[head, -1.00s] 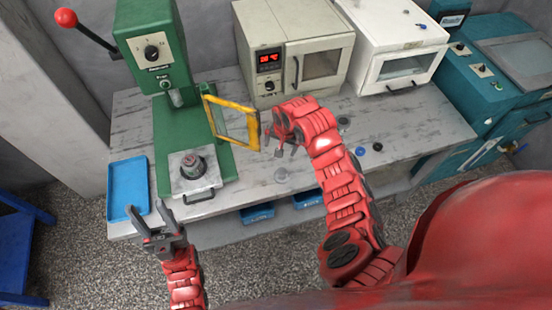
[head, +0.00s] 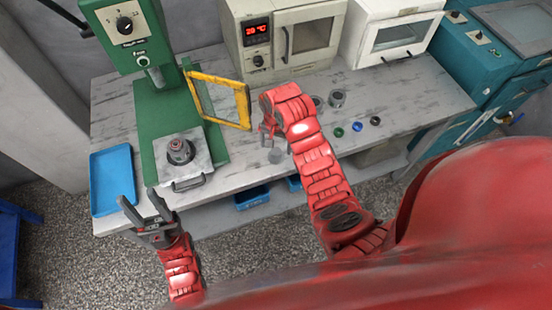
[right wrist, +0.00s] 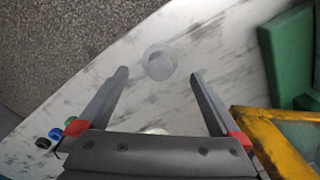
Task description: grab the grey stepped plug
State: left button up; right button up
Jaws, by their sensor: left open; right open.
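A pale grey round piece (head: 276,156), which looks like the grey stepped plug, stands on the marbled bench near its front edge; its steps cannot be made out. It also shows in the right wrist view (right wrist: 159,62), between and just beyond the fingertips. My right gripper (head: 268,134) is open and empty above the bench, close to this piece and apart from it. My left gripper (head: 143,205) is open and empty at the bench's front left edge, near the blue tray.
A green press (head: 148,110) with a dark part (head: 180,150) on its plate and a yellow-framed guard (head: 247,108) stands left of my right gripper. Grey ring-like parts (head: 337,98) and small coloured rings (head: 357,126) lie to the right. A blue tray (head: 112,178) lies left.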

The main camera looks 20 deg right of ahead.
aim_at(276, 152)
jog(key=shift+f, duration=0.85)
notch_tip(276, 152, down, 3)
jog(key=shift+r+p, duration=0.1)
jog(key=shift+p, duration=0.9)
jog(key=shift+d+f, duration=0.1)
jog(key=shift+f, duration=0.3)
jog(key=shift+w, duration=0.1)
grip_shut()
